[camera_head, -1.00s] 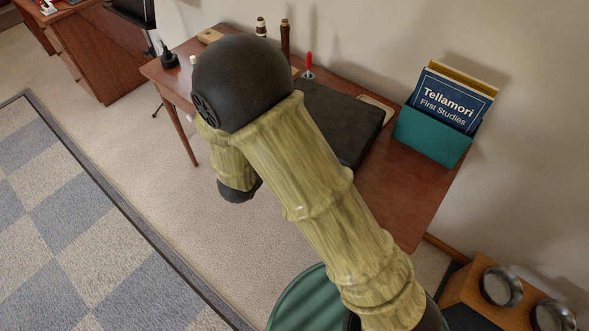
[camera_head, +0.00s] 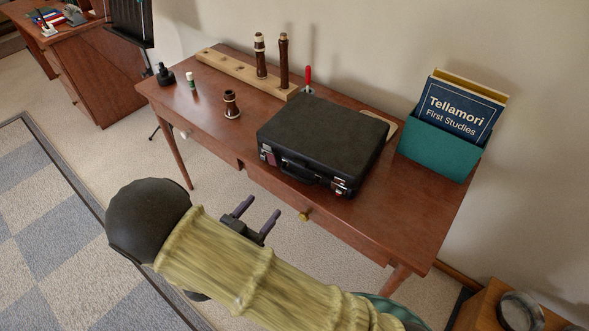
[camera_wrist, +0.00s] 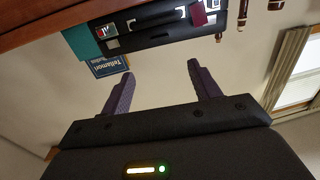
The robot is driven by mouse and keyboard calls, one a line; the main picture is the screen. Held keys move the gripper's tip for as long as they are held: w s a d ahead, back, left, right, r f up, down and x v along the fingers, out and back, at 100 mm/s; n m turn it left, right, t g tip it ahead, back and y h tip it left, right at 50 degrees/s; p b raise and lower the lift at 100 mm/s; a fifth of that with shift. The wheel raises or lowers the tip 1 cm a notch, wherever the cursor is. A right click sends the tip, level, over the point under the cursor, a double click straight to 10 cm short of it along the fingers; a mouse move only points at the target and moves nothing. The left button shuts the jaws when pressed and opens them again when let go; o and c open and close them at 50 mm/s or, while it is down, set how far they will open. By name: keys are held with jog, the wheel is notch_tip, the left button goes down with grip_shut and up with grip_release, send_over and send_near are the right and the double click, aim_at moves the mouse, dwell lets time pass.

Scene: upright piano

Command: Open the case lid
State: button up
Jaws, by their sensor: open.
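A black case (camera_head: 323,140) lies on the wooden table with its lid shut. Its handle and latches are on the front side, facing my arm. In the wrist view the case (camera_wrist: 150,40) appears upside down at the top, its front with handle and latches beyond my fingers. My gripper (camera_head: 257,218) is open and empty, in front of the table and below the level of its top, apart from the case. Its two purple fingers (camera_wrist: 157,88) are spread in the wrist view.
The brown table (camera_head: 395,215) has a drawer with a brass knob (camera_head: 305,215) in front. A teal book holder (camera_head: 440,145) stands right.

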aim_at(298, 165)
jog(key=x, duration=1.6)
jog(key=shift+d, duration=0.15)
grip_shut()
jog(key=shift+r+p, duration=0.15)
jog(key=shift+p, duration=0.2)
